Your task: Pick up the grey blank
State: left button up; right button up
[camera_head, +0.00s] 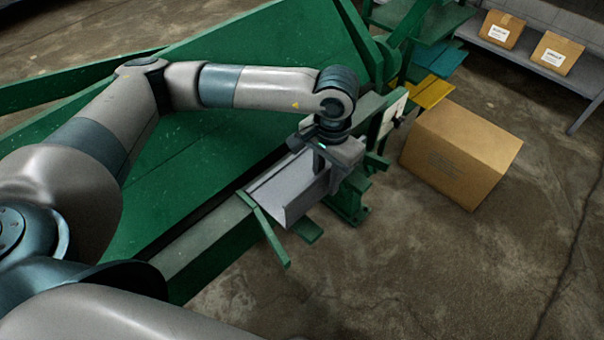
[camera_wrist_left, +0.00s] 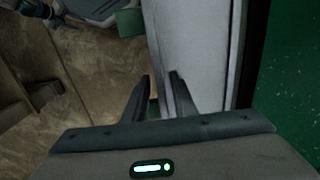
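The grey blank (camera_head: 290,188) is a pale sheet-metal piece lying on the green machine (camera_head: 215,240), near its right end. It also shows in the left wrist view (camera_wrist_left: 196,45) as a long pale strip. My left gripper (camera_head: 318,165) is over the blank's right end, pointing down. In the left wrist view my left gripper (camera_wrist_left: 158,80) has its two dark fingers apart, with the blank's left edge running between them. One finger is over the blank and the other is beside it. I cannot tell whether they touch it. My right gripper is not in view.
A large cardboard box (camera_head: 460,153) stands on the concrete floor right of the machine. Two smaller boxes (camera_head: 502,29) (camera_head: 557,52) sit on a grey shelf at the upper right. A green bar (camera_head: 268,230) sticks out at the machine's front. The floor at the lower right is clear.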

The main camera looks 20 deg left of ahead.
pick_arm(q)
grip_shut()
dwell(1.3)
